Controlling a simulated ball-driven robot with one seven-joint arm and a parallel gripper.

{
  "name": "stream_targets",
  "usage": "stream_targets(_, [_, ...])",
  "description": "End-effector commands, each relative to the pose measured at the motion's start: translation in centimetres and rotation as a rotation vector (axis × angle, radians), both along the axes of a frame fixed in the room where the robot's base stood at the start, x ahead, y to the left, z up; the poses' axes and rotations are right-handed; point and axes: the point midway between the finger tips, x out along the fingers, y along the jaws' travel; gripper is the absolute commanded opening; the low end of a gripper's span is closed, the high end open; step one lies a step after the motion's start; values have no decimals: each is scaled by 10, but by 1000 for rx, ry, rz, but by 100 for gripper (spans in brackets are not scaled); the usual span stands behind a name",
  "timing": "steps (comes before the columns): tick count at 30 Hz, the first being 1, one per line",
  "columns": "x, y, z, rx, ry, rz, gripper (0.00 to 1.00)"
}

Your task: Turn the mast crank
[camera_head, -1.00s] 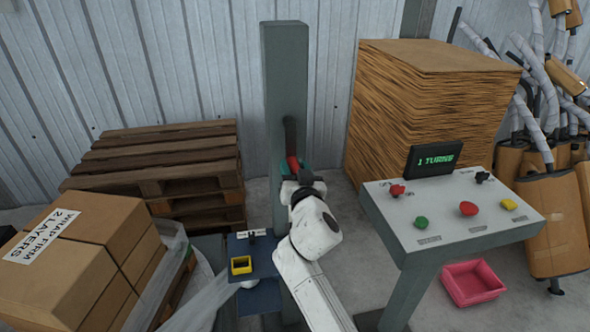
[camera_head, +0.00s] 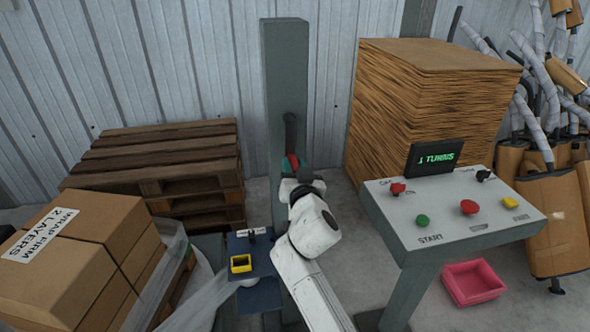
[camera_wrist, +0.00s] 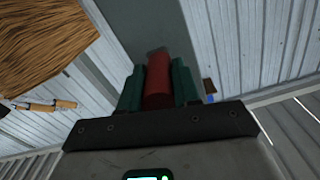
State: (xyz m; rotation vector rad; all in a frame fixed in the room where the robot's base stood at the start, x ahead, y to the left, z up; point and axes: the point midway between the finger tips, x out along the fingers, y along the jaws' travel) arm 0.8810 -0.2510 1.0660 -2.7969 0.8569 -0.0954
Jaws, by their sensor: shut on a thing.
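The grey mast (camera_head: 286,75) stands upright against the corrugated wall. The crank shows as a dark arm (camera_head: 290,130) on the mast's front with a red handle (camera_head: 292,163) at its lower end. In the wrist view the red handle (camera_wrist: 158,82) sits between the two green fingers of my gripper (camera_wrist: 159,86), which is shut on it. In the head view my gripper (camera_head: 296,172) is mostly hidden behind my white arm. The crank's pivot is hard to make out.
A control console (camera_head: 450,205) with coloured buttons and a small screen reading about one turn stands at right. A pink bin (camera_head: 473,282) is on the floor below it. Wrapped boxes (camera_head: 65,262), pallets (camera_head: 160,165) and a cardboard stack (camera_head: 420,110) surround the mast.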

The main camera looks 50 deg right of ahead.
Motion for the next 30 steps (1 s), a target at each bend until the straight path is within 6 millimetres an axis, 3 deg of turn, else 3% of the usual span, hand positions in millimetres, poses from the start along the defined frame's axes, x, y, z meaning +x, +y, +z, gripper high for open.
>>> stream_targets(14, [18, 27, -3, 268, -188, 6, 0])
stream_targets(30, [39, 59, 28, 696, -474, 6, 0])
